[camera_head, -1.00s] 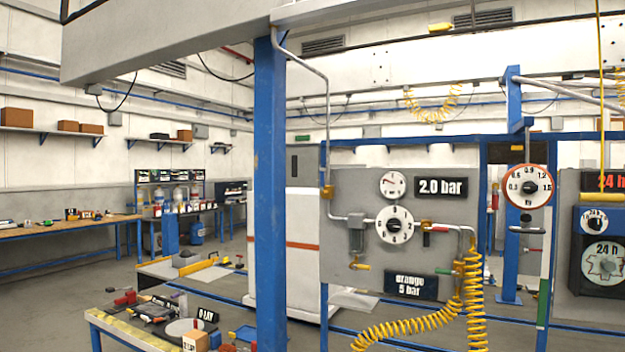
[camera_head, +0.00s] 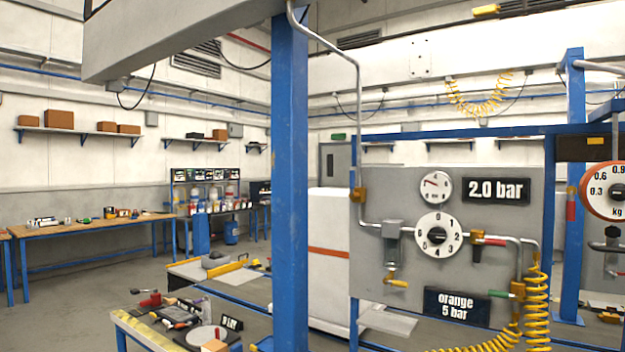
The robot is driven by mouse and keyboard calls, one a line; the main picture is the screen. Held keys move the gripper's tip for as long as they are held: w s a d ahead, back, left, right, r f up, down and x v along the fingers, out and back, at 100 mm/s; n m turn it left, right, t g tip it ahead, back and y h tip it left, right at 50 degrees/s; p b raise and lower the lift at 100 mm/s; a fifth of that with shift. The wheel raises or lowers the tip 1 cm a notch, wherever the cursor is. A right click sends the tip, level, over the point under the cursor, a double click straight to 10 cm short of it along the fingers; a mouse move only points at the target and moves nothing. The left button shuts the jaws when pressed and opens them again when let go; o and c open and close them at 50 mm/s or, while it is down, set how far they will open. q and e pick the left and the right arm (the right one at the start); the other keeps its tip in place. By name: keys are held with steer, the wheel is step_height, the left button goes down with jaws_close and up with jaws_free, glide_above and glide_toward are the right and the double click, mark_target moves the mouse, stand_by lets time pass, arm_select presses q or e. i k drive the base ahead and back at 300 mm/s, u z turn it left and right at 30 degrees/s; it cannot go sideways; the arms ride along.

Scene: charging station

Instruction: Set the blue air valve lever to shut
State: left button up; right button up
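The grey air panel (camera_head: 380,190) stands at the right. It carries a small gauge (camera_head: 435,187), a white numbered dial (camera_head: 438,236) and a "2.0 bar" display (camera_head: 496,190). A red-handled lever (camera_head: 490,241) sits on the pipe right of the dial and lies about level. A yellow-handled lever (camera_head: 397,283) is at the lower left under a grey filter unit (camera_head: 392,242). A green-handled piece (camera_head: 517,290) is at the hose coupling. I cannot make out a blue lever. Neither gripper is in view.
A blue post (camera_head: 290,180) stands between me and the room, left of the panel. A yellow coiled hose (camera_head: 537,300) hangs at the panel's right. A cluttered bench (camera_head: 150,335) is at the lower left. Open floor (camera_head: 90,285) lies beyond it.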

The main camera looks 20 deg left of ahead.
mark_target(352, 179)
steer(key=u, duration=0.1)
steer(key=i, duration=1.2)
steer(key=z, duration=0.45)
